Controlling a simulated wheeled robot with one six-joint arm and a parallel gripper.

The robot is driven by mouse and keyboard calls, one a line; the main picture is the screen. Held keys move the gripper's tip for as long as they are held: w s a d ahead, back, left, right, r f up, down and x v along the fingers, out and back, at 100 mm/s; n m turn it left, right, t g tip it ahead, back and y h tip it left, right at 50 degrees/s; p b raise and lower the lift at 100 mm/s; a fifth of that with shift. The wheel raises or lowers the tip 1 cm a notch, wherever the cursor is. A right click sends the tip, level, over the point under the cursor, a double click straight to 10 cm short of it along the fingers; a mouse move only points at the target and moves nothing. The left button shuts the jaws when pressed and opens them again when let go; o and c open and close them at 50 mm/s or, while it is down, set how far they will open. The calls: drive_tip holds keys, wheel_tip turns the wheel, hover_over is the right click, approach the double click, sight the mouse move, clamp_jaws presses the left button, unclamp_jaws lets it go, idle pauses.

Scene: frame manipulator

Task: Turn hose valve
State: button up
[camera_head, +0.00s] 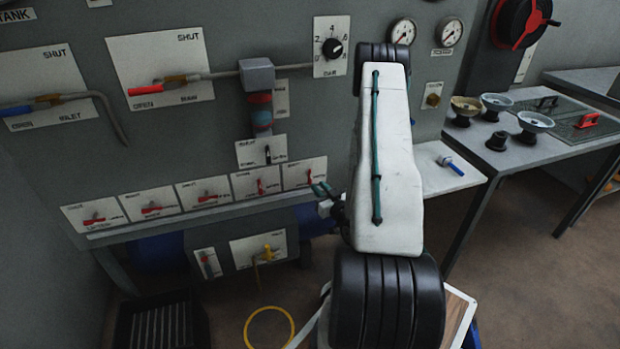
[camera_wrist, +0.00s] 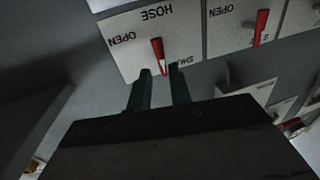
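The hose valve has a red handle (camera_wrist: 157,52) on a white plate (camera_wrist: 128,50) marked HOSE, OPEN and SHUT, upside down in the wrist view. In the head view this plate (camera_head: 292,177) is rightmost in the lower row, and its red handle (camera_head: 308,174) is small. My gripper (camera_wrist: 162,74) has two dark green fingers, spread apart and empty. The handle's lower end appears between the fingertips in the wrist view; I cannot tell whether they touch. In the head view my gripper (camera_head: 323,189) is just below and right of the hose plate.
Several similar red-handled valves (camera_head: 205,190) line the panel to the left. A shelf edge (camera_head: 180,222) runs under the row. A yellow-handled valve (camera_head: 267,252) sits lower. A small side table (camera_head: 440,170) with a blue-handled tool (camera_head: 451,164) stands to the right.

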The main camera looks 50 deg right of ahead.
sight(311, 178)
drive_tip(key=x, duration=0.7)
drive_tip(key=shift+w, duration=0.1)
clamp_jaws()
